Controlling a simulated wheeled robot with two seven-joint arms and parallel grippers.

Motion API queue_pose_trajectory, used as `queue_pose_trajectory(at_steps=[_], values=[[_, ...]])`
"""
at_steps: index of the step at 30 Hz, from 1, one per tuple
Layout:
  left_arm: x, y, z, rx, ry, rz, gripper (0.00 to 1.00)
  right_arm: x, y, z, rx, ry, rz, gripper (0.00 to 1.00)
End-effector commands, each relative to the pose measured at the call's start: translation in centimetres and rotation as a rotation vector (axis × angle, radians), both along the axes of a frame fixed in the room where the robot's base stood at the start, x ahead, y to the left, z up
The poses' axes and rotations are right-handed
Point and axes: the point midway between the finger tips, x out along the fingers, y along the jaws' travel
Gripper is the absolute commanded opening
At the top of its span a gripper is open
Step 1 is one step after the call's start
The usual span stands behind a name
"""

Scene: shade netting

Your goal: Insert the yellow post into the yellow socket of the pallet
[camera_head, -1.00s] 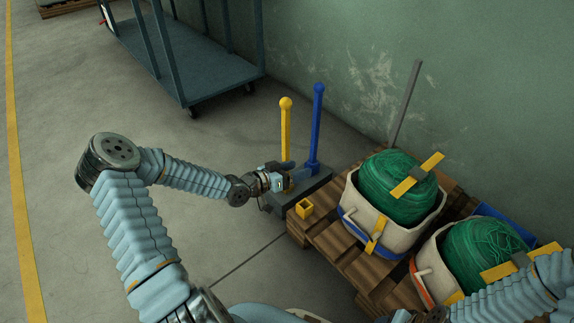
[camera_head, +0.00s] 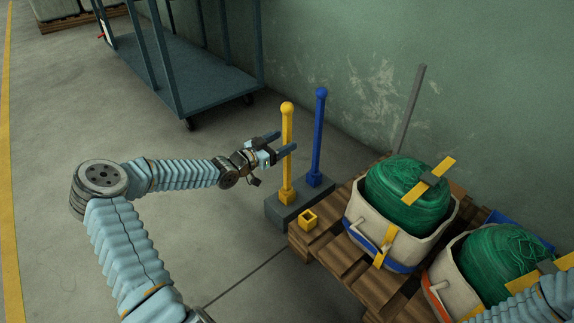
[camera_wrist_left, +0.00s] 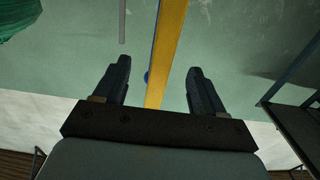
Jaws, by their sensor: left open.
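The yellow post (camera_head: 287,150) stands upright in a grey base block (camera_head: 285,212), left of a blue post (camera_head: 317,135). In the left wrist view the yellow post (camera_wrist_left: 166,50) runs between the two open fingers (camera_wrist_left: 160,85), nearer the right one. The yellow socket (camera_head: 309,220) is a small square open-topped tube at the pallet's (camera_head: 335,258) near-left corner, and it is empty. My right gripper is not in view.
Two white bags with green netting (camera_head: 408,192) (camera_head: 490,258) sit on the pallet. A grey post (camera_head: 409,108) rises behind them near the wall. A blue-grey cart (camera_head: 205,85) stands at the back left. The floor left of the base block is clear.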

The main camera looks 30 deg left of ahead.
Motion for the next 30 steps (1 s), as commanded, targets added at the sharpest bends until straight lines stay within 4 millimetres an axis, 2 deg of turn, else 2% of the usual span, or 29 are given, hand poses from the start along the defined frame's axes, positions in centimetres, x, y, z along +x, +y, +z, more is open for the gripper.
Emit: queue_pose_trajectory(at_steps=[6, 22, 23, 30], values=[[0.81, -0.36, -0.02, 0.0, 0.001, 0.0, 0.7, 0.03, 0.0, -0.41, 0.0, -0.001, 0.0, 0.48], [0.81, -0.4, 0.01, -0.001, 0.001, 0.0, 0.7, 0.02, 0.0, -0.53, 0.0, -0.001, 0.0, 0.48], [0.81, -0.4, 0.01, -0.001, 0.001, 0.0, 0.69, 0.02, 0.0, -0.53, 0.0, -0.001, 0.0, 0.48], [0.8, -0.39, 0.01, 0.0, 0.001, 0.0, 0.32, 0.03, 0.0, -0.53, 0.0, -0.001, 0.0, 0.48]])
